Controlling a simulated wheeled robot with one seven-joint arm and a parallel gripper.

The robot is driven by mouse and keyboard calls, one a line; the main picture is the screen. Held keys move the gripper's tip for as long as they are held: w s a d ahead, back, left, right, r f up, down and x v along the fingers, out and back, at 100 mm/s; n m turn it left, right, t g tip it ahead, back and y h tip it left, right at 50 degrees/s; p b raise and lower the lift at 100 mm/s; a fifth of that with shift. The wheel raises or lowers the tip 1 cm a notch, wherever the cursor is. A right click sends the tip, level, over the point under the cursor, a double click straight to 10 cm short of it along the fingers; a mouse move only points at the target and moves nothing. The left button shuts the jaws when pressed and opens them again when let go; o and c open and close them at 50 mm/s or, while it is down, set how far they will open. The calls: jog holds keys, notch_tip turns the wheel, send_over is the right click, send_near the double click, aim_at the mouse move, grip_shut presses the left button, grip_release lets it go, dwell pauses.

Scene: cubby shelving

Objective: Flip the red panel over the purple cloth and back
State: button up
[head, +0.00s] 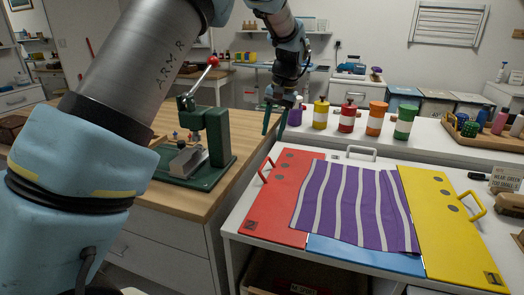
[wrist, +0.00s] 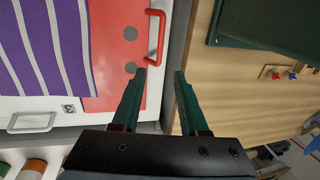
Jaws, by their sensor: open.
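The red panel (head: 285,190) lies flat at the left of the white table, with two grey dots and a red handle (head: 266,168) on its outer left edge. The purple cloth (head: 355,205) with white stripes lies spread over the blue panel (head: 365,257), its left edge meeting the red panel. The yellow panel (head: 455,225) lies flat at the right with a yellow handle (head: 472,203). My gripper (head: 274,132) is open and empty, above the table's back left area. In the wrist view, the red handle (wrist: 157,38) is just beyond the fingertips (wrist: 160,73), apart from them.
A green press (head: 205,145) with a red-knobbed lever stands on the wooden counter at the left. A white handle (head: 361,150) is behind the cloth. Several coloured jars (head: 347,117) line the back ledge. A tray of bottles (head: 488,130) is at the right.

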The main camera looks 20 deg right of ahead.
aim_at(266, 159)
jog(key=f, duration=0.2)
jog(key=f+p, duration=0.1)
jog(key=f, duration=0.2)
jog(key=w+a+f, duration=0.1)
jog(key=f, duration=0.2)
jog(key=shift+a+f, duration=0.1)
grip_shut()
dwell(1.2)
